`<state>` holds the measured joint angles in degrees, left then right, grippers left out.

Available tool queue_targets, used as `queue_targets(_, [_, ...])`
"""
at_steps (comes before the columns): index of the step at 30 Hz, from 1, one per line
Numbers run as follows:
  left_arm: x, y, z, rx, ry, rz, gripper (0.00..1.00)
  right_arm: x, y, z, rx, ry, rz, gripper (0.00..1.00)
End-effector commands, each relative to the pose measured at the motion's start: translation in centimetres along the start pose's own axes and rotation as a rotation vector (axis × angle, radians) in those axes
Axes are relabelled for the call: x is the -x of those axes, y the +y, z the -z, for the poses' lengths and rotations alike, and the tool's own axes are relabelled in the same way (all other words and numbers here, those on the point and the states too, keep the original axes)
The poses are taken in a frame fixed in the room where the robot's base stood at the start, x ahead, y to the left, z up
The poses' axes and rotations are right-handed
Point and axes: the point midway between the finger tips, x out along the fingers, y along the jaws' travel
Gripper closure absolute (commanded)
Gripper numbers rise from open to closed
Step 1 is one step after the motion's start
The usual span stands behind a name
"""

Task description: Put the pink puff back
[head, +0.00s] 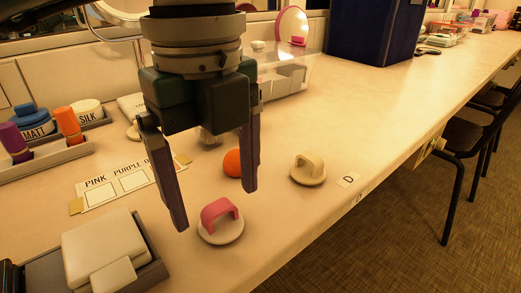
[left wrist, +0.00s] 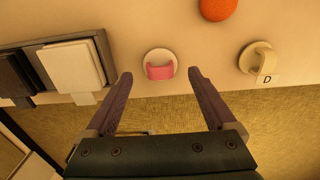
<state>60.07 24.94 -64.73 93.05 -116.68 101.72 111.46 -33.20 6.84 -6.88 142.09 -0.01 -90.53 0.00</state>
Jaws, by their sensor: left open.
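The pink puff (head: 221,220) is a round pale disc with a pink arched handle. It lies flat on the counter near the front edge; it also shows in the left wrist view (left wrist: 160,66). My left gripper (head: 214,208) is open and empty, pointing down above and behind the puff in the head view. In the left wrist view its fingertips (left wrist: 160,74) straddle the puff's sides, apart from it. A label card (head: 132,184) reading "PINK", "PURPLE" and a partly hidden third word lies at left with pale squares. My right gripper is not in view.
A cream puff (head: 308,169) lies by a "D" card (head: 348,180). An orange ball (head: 233,163) lies behind the pink puff. A grey tray with white blocks (head: 152,262) stands at front left. A clear box (head: 285,75) stands behind.

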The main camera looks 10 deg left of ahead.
Motion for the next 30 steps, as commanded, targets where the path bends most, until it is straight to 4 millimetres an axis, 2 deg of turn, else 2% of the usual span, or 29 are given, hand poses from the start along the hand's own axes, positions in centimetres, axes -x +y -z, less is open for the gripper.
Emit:
queue_targets(1, [1.6,-0.1,0.0,0.000,-0.001,0.005,0.11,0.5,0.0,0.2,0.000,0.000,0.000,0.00])
queue_targets(6, [5.4,-0.1,0.0,-0.001,-0.001,0.004,0.11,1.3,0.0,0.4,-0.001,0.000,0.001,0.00])
queue_targets(12, [8.4,-0.1,0.0,0.000,0.000,0.003,0.11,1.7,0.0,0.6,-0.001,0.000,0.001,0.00])
queue_targets(17, [9.2,0.0,0.0,0.000,0.000,0.001,0.11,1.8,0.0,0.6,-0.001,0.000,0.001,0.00])
queue_targets(30, [9.2,0.0,0.0,0.001,0.000,0.000,0.11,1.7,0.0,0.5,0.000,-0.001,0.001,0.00])
